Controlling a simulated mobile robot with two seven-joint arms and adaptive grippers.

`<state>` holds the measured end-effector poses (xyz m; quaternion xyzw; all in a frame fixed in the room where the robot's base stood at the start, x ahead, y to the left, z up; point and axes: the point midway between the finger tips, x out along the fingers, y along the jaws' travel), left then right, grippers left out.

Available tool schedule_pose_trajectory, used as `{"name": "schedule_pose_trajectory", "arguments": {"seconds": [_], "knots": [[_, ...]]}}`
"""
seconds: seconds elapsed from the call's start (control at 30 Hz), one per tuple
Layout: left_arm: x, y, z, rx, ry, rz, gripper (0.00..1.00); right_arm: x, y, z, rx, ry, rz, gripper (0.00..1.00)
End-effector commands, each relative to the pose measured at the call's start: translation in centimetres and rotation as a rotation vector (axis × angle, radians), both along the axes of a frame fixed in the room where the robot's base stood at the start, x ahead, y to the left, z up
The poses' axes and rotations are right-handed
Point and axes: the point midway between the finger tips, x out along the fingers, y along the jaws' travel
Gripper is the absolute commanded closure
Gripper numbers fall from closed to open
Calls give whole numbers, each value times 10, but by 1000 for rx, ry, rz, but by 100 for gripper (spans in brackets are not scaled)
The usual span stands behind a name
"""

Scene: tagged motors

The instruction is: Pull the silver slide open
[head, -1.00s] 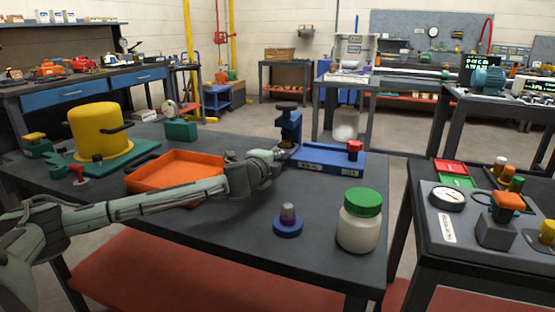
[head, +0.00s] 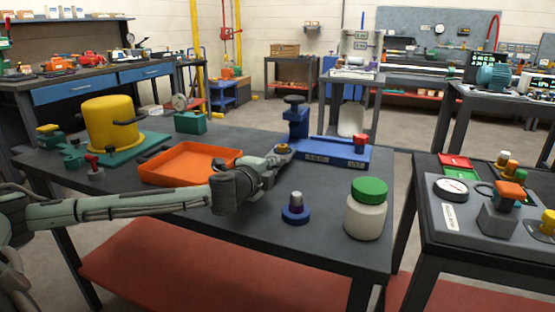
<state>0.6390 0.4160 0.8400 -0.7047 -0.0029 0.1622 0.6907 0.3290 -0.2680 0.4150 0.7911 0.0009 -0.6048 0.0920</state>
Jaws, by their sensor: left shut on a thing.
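A blue fixture (head: 331,150) lies on the dark table, with a blue upright (head: 298,122) topped by a black knob and a red knob (head: 361,140) at its right end. My left gripper (head: 280,156) is at the fixture's left end, just in front of and left of the foot of the upright. It is shut on a part there, seemingly the silver slide, which the fingers mostly hide. A small tan spot shows at the fingertips. How far the slide is out cannot be made out. My right gripper is not in view.
An orange tray (head: 190,179) lies left of my gripper, close to my forearm. A blue-based silver post (head: 296,216) and a white jar with a green lid (head: 366,218) stand at the front right. A yellow pot (head: 110,125) stands at the left. Bare table lies around the post.

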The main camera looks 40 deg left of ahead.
Motion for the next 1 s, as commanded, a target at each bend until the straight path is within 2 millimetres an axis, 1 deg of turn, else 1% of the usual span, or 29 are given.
{"name": "schedule_pose_trajectory", "arguments": {"seconds": [0.13,0.33,0.37,0.4,0.5,0.53,0.83,0.93,1.0], "knots": [[-1,1,2,2,-6,4,100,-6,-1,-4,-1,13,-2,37],[-1,1,3,2,-6,4,100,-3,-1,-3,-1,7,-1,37],[-1,1,3,2,-6,4,90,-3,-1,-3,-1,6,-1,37],[-1,1,3,2,-6,4,85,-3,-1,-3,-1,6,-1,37],[-1,1,3,2,-5,3,73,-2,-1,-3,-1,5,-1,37],[-1,1,3,2,-6,3,71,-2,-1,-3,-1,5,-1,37],[-2,0,3,2,-5,2,71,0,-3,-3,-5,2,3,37],[-10,-1,4,4,-3,1,71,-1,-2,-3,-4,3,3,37],[-20,-4,6,5,-2,0,71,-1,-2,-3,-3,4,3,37]]}}
